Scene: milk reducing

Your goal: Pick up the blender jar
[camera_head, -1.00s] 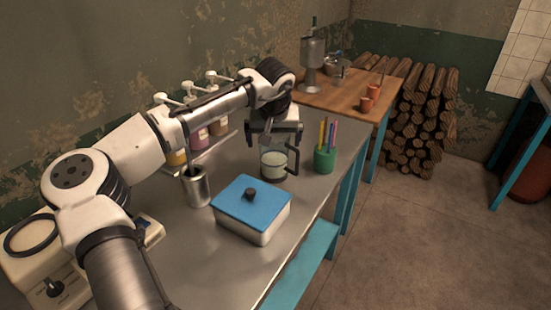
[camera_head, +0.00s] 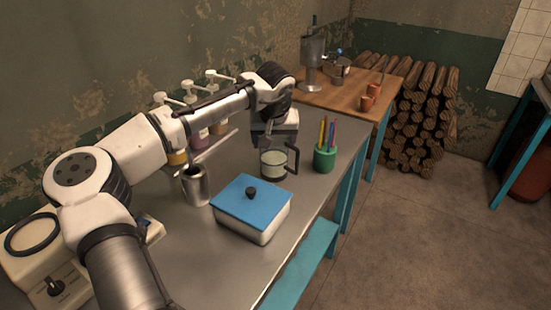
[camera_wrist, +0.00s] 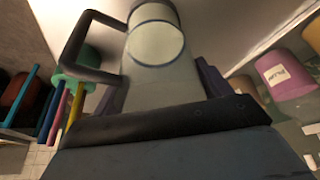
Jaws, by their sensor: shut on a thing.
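The blender jar (camera_head: 275,162) is a clear jar with a dark handle and pale liquid inside. In the head view it is upright at the steel table, just behind the blue-lidded box. It also shows in the wrist view (camera_wrist: 157,45), with its handle to the left. My gripper (camera_head: 276,143) is at the jar's upper part, with a finger on either side, shut on it. The fingertips are partly hidden by the jar and my wrist. I cannot tell for sure whether the jar's base touches the table.
A green cup of pencils (camera_head: 324,158) stands close to the right of the jar. A box with a blue lid (camera_head: 252,208) is in front, and a metal cup (camera_head: 196,187) is to the left. Several pump bottles (camera_head: 217,125) stand behind.

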